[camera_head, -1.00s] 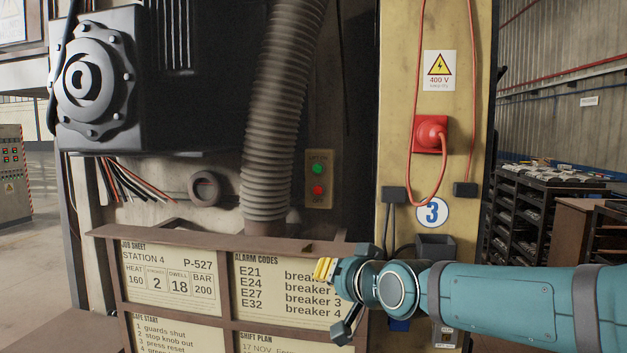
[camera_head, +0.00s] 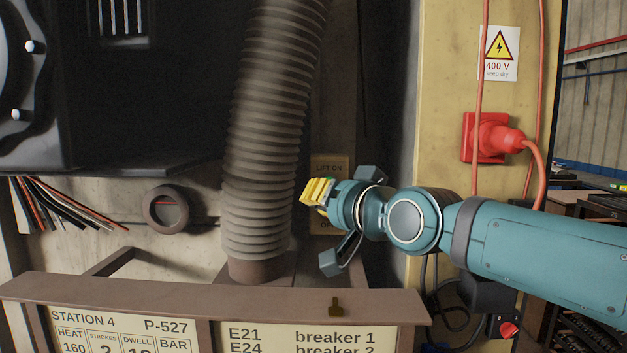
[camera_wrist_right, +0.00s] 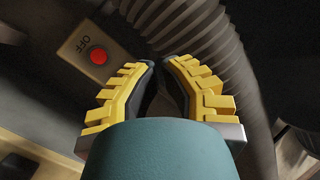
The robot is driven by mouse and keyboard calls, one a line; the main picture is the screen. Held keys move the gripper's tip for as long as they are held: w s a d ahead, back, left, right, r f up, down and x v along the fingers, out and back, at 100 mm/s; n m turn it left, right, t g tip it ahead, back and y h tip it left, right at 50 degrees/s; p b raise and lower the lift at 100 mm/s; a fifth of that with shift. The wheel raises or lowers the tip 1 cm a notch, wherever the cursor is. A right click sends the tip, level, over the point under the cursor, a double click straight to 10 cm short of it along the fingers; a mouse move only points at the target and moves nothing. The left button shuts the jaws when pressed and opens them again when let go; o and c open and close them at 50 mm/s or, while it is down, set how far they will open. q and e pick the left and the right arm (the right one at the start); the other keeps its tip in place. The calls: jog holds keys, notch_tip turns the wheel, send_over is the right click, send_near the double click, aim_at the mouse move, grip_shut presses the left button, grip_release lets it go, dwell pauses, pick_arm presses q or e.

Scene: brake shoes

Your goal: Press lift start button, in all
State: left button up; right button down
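The lift switch plate (camera_head: 328,163) is on the machine's back wall, right of the ribbed hose, with "LIFT ON" at its top. My right gripper (camera_head: 312,193) is in front of it and hides most of its middle, including the green button. My left gripper is not in view.
The ribbed hose (camera_head: 270,130) hangs just left of my right gripper. A brown-framed board (camera_head: 200,303) stands below. A yellow column (camera_head: 445,90) with a red plug (camera_head: 490,138) and orange cable is at right. A black machine block (camera_head: 100,90) fills the upper left.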

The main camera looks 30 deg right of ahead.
jog(key=shift+s+r, duration=0.1)
dwell(0.3)
jog(key=w+d+b, duration=0.3)
jog(key=w+d, duration=0.1)
jog(key=w, duration=0.3)
jog(key=shift+w+d+b, duration=0.3)
jog(key=shift+w+b, duration=0.05)
dwell(1.5)
